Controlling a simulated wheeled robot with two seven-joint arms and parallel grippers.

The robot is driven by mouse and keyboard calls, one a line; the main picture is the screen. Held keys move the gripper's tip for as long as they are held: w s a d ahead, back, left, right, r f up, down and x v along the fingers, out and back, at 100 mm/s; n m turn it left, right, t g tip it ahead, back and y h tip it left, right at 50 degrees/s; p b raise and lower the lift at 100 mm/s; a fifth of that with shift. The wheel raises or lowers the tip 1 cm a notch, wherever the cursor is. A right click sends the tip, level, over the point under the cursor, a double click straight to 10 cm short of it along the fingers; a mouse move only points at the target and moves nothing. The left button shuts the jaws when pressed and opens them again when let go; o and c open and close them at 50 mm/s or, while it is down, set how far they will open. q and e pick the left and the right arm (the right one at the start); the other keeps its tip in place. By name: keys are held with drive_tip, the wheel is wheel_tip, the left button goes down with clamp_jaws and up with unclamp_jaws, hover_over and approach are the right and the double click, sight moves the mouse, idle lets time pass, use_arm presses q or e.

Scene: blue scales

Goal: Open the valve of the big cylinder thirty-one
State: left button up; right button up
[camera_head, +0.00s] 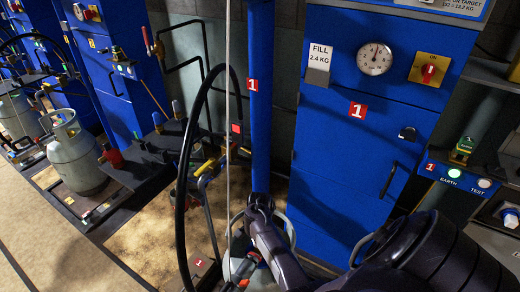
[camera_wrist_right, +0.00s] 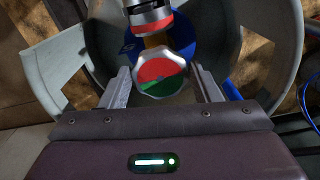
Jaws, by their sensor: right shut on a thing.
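In the right wrist view a round, faceted valve handwheel (camera_wrist_right: 160,72) has a face part red, part green. My right gripper (camera_wrist_right: 163,80) has one finger on each side of it and is shut on it. The wheel sits inside the grey collar (camera_wrist_right: 262,50) of a cylinder. In the head view this cylinder (camera_head: 280,236) stands at the bottom centre, largely hidden by my right arm; my right gripper's fingers cannot be made out there. No number thirty-one is readable. My left gripper is not in view.
A silver and red coupling (camera_wrist_right: 150,14) is right beside the handwheel. A black hose (camera_head: 185,165) loops left of the cylinder. A blue cabinet (camera_head: 345,165) with dial (camera_head: 375,58) and red-yellow switch (camera_head: 429,70) stands behind. Another grey cylinder (camera_head: 75,155) stands left.

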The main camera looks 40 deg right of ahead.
drive_tip(key=n+p, duration=0.2)
drive_tip(key=n, duration=0.1)
drive_tip(key=shift+d+r+n+p, duration=0.1)
drive_tip(key=shift+r+n+p, duration=0.1)
drive_tip(key=shift+n+p, duration=0.15)
drive_tip(key=n+p, duration=0.2)
drive_tip(key=n, duration=0.1)
drive_tip(key=shift+n, duration=0.25)
drive_tip(key=n+p, duration=0.1)
drive_tip(key=n, duration=0.3)
drive_tip(key=shift+s+d+n+p, duration=0.1)
drive_tip(key=shift+n+p, duration=0.2)
drive_tip(key=shift+p, duration=0.1)
drive_tip(key=n+p, duration=0.1)
drive_tip(key=n, duration=0.3)
drive_tip(key=shift+d+f+n, duration=0.1)
drive_tip(key=shift+n, duration=0.2)
drive_tip(key=n, duration=0.4)
drive_tip(key=shift+n, duration=0.3)
drive_tip(key=n, duration=0.4)
drive_tip(key=shift+d+f, duration=0.1)
drive_tip(key=n+b, duration=0.1)
drive_tip(key=n, duration=0.4)
drive_tip(key=shift+w+b, duration=0.2)
drive_tip(key=shift+b, duration=0.2)
drive_tip(key=shift+n+b, duration=0.75)
drive_tip(key=shift+n, duration=1.45)
